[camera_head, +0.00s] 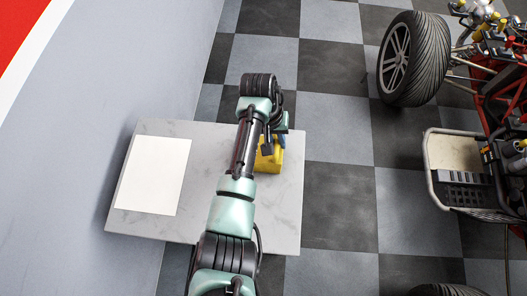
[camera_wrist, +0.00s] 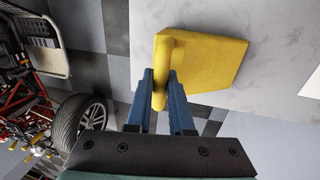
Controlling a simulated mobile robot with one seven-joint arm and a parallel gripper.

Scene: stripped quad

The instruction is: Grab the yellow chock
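The yellow chock (camera_head: 268,158) rests on the pale marble tabletop (camera_head: 286,215), partly hidden behind my arm in the head view. In the wrist view, the chock (camera_wrist: 208,60) shows a flat wedge body and a rounded bar along its near edge. My gripper (camera_wrist: 161,84) has blue fingers, one on each side of this bar, and they look closed against it. In the head view, only a bit of my gripper (camera_head: 283,134) shows beside the chock.
A white sheet (camera_head: 153,176) lies on the left of the tabletop, which is otherwise clear. A vehicle with a large black tyre (camera_head: 414,60) and a tubular side frame (camera_head: 433,188) stands to the right. Checkered floor (camera_head: 338,170) lies between. A grey wall (camera_head: 80,130) is at left.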

